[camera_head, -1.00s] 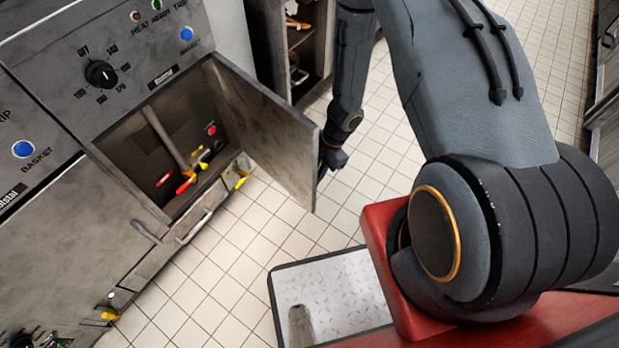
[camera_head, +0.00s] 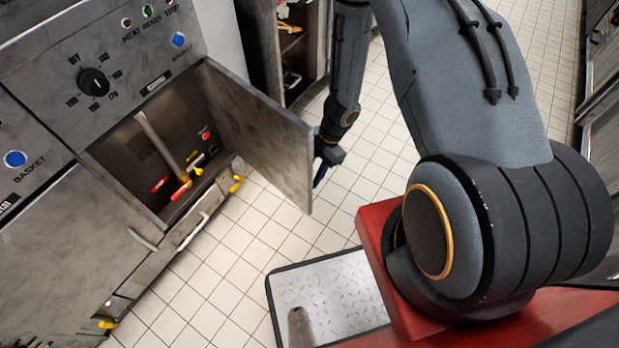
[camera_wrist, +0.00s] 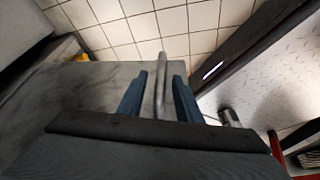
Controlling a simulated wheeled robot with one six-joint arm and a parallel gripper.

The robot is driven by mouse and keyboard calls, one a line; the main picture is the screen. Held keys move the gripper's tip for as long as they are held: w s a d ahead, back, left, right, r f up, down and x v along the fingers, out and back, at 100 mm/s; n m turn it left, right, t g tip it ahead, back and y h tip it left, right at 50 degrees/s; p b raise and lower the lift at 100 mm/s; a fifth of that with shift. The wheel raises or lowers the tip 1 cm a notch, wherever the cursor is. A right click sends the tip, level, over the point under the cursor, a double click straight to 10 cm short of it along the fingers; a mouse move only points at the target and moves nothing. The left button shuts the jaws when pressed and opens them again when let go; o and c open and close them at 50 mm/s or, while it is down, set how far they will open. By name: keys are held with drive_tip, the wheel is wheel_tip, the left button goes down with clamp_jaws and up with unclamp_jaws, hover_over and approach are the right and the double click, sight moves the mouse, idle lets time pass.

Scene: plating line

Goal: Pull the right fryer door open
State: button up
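The right fryer door (camera_head: 262,140) stands swung wide open from the fryer cabinet, its inner face towards the head camera. In the wrist view the door's outer face (camera_wrist: 85,90) fills the left and middle. Its bar handle (camera_wrist: 160,85) lies between my two blue fingers. My gripper (camera_wrist: 158,98) is open, with gaps between the handle and both fingers. In the head view my gripper (camera_head: 322,165) is beside the door's free edge, on the outer side, partly hidden by the door.
The open compartment (camera_head: 165,145) shows a pipe and red and yellow valve handles. The closed left fryer door (camera_head: 75,235) is beside it. Another open cabinet (camera_head: 290,50) stands behind. Tiled floor (camera_head: 235,260) is clear in front of the fryer.

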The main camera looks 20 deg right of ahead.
drive_tip(key=v, duration=0.5)
drive_tip(key=shift+d+r+p, duration=0.2)
drive_tip(key=shift+r+p, duration=0.15)
drive_tip(key=shift+w, duration=0.1)
drive_tip(key=w+d+r+m+t+h, duration=0.1)
drive_tip(key=w+r+m+t+h, duration=0.15)
drive_tip(key=w+r, duration=0.5)
drive_tip(key=w+d+r+m+t+h, duration=0.1)
drive_tip(key=w+r+m+t, duration=0.25)
drive_tip(key=r, duration=0.65)
drive_tip(key=s+r+m+g+h, duration=0.15)
drive_tip(key=s+r+m, duration=0.25)
drive_tip(key=r, duration=0.4)
drive_tip(key=s+r+m+h, duration=0.2)
drive_tip(key=s+r+m, duration=0.3)
drive_tip(key=r, duration=0.4)
drive_tip(key=s+a+r+m+g+y+p, duration=0.1)
drive_tip(key=s+a+r+m+y, duration=0.2)
drive_tip(key=s, duration=0.6)
drive_tip(key=s+a+r+m+g+y, duration=0.15)
drive_tip(key=s+a+r, duration=0.25)
drive_tip(key=s, duration=0.4)
drive_tip(key=d+r+m+h+p, duration=0.1)
drive_tip(key=d+r+m+p, duration=0.2)
drive_tip(key=p, duration=1)
drive_tip(key=d+r, duration=0.3)
drive_tip(key=d, duration=0.1)
drive_tip(key=shift+r+p, duration=0.3)
drive_tip(key=shift+r, duration=0.05)
